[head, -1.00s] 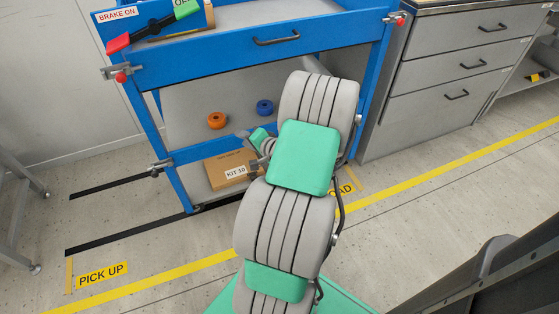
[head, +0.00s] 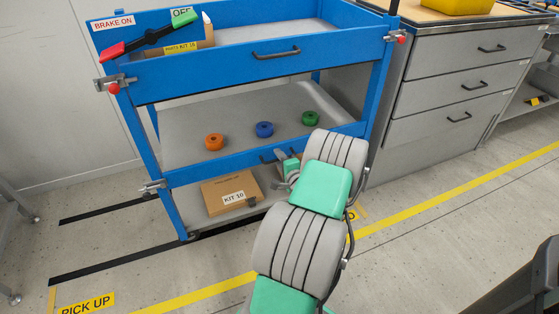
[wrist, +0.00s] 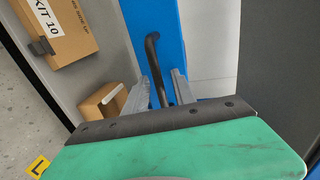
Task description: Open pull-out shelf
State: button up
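The pull-out shelf (head: 235,118) is the grey middle tray of the blue cart, with a blue front rail and a black bar handle (head: 268,156). It appears pushed in, level with the cart frame. My gripper (head: 284,166) is at the rail, partly hidden by my arm. In the wrist view the handle (wrist: 152,50) runs between the two grey fingers of my gripper (wrist: 160,90). The fingers are apart, one on each side of the bar, with gaps visible. The far end of the handle is hidden behind my gripper.
A KIT 10 box (head: 232,193) sits on the bottom deck. The brake lever (head: 150,38) lies by BRAKE ON. A drawer cabinet (head: 455,85) stands right; floor in front is open.

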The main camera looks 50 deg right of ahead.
grip_shut()
dwell(1.3)
